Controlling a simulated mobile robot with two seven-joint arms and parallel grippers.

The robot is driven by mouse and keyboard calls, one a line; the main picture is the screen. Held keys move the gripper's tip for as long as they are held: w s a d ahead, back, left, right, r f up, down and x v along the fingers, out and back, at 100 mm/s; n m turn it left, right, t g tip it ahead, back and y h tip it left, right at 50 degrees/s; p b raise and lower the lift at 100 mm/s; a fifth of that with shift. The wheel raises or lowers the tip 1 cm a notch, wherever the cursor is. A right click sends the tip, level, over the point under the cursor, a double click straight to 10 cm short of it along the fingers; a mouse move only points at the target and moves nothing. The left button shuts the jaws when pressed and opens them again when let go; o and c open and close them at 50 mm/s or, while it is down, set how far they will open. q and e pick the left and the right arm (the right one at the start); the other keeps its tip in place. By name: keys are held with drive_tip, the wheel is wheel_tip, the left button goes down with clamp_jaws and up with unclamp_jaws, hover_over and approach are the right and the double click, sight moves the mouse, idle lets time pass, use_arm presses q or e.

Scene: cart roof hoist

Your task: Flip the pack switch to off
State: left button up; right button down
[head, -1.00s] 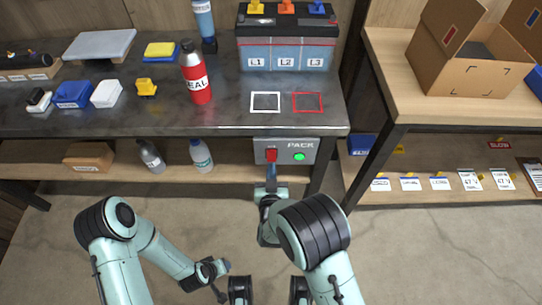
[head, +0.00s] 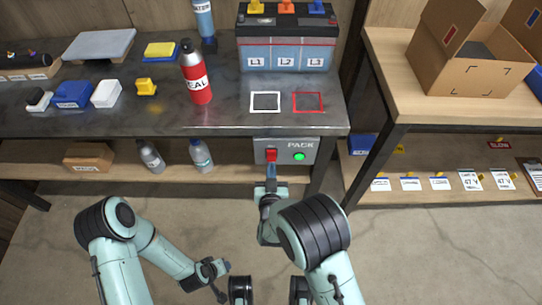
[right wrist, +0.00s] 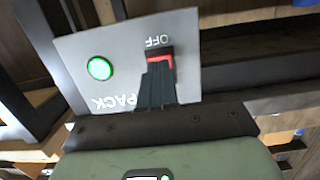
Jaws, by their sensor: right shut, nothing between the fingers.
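The grey pack switch panel (head: 308,146) hangs under the front edge of the workbench. It carries a red switch (head: 271,156) and a lit green lamp (head: 299,156). In the right wrist view the panel is upside down, with the red switch (right wrist: 160,56) beside the OFF lettering and the green lamp (right wrist: 99,68) lit. My right gripper (head: 271,168) is shut and empty, its dark fingertips (right wrist: 158,68) at the switch and covering part of it. I cannot tell contact or the switch's position. My left gripper (head: 217,284) is low and away from the panel; its jaws are unclear.
The workbench (head: 220,112) above holds a red bottle (head: 197,82) and a battery (head: 286,50). Two bottles and a cardboard box (head: 88,157) stand on the lower shelf left of the panel. A bench leg (head: 325,160) is close on the panel's right.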

drive_tip(key=shift+w+f+b, duration=0.1)
drive_tip(key=shift+w+b, duration=0.2)
drive_tip(key=shift+w, duration=0.65)
drive_tip(key=shift+s, duration=0.1)
idle(0.4)
drive_tip(key=s+r+p, duration=0.1)
drive_tip(key=s+p, duration=0.1)
drive_tip(key=s, duration=0.4)
drive_tip(key=shift+s, duration=0.4)
drive_tip(key=shift+f, duration=0.1)
idle(0.4)
